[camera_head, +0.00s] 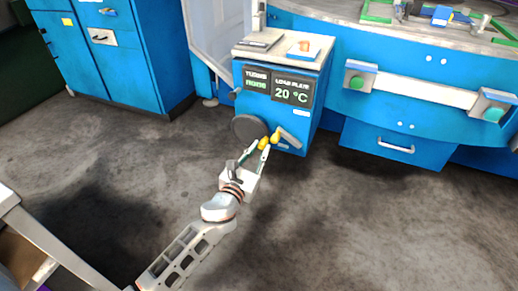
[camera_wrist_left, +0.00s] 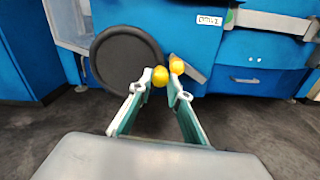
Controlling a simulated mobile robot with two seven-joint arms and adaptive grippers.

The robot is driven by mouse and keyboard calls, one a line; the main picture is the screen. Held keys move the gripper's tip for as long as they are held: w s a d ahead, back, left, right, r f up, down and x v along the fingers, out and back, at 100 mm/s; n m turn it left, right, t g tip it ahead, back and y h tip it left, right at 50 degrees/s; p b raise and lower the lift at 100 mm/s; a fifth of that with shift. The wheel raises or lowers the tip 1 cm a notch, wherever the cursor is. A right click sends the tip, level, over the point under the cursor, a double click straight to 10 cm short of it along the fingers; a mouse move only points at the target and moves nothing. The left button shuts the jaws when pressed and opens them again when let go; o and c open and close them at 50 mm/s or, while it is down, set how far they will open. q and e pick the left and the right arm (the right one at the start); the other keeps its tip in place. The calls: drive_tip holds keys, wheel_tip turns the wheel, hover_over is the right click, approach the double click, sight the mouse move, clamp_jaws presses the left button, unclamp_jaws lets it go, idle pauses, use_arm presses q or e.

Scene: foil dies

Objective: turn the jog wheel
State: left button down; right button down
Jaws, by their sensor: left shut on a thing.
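The jog wheel (camera_head: 247,128) is a dark round disc on the front of a blue cabinet (camera_head: 314,110). In the left wrist view the wheel (camera_wrist_left: 124,58) stands just left of my fingers, its face mostly clear. My left gripper (camera_head: 260,147) is at the wheel's lower right edge, its two fingertips shut on a yellow knob (camera_wrist_left: 160,77). How the knob joins the wheel is hidden. A second yellow knob (camera_wrist_left: 177,65) sits just beyond, beside a grey lever (camera_head: 288,138). My right gripper is not in view.
The cabinet's display (camera_head: 291,92) reads "TURNS NONE" and "LOAD PLATE 20 °C". A blue bench with a drawer (camera_head: 396,146) and green buttons (camera_head: 357,83) stands to the right. Blue cupboards (camera_head: 108,60) stand at the left. The grey floor between is clear.

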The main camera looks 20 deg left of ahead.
use_arm(q)
drive_tip(key=shift+f+m, duration=0.15)
drive_tip(key=shift+m, duration=0.15)
drive_tip(key=c, duration=1.9)
unclamp_jaws()
drive_tip(key=shift+s, duration=0.1)
drive_tip(key=s, duration=1.1)
drive_tip(key=shift+s+a, duration=0.25)
drive_tip(key=shift+s, duration=0.15)
